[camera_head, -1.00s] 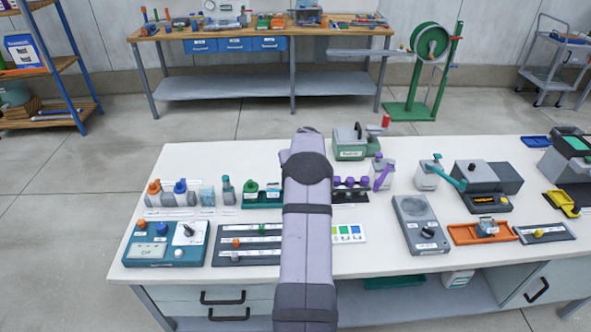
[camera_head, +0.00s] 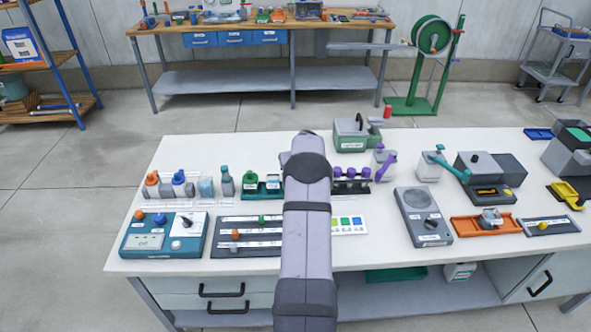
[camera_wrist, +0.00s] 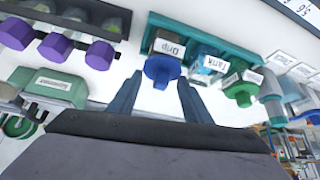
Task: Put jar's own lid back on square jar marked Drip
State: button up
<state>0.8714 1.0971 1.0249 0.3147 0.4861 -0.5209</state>
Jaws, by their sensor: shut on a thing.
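In the wrist view, my gripper (camera_wrist: 160,80) has its two dark fingers on either side of a blue lid (camera_wrist: 161,70) and is shut on it. The square jar marked Drip (camera_wrist: 168,47) is right at the lid, its white label showing. The lid lines up with the jar, but I cannot tell whether it is fully seated. The jar stands in a teal rack (camera_wrist: 190,22). In the head view my own arm hides the gripper, the lid and the Drip jar.
A jar marked Tank (camera_wrist: 213,64) stands close beside the Drip jar, with a green-lidded jar (camera_wrist: 240,92) beyond it. Purple-knobbed pieces (camera_wrist: 58,46) stand on the other side. In the head view, a control box (camera_head: 163,236) and a slider panel (camera_head: 248,237) lie nearer the front edge.

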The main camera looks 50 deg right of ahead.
jog(key=o, duration=1.1)
jog(key=shift+r, duration=0.1)
jog(key=shift+r+p, duration=1.6)
jog(key=shift+r, duration=1.8)
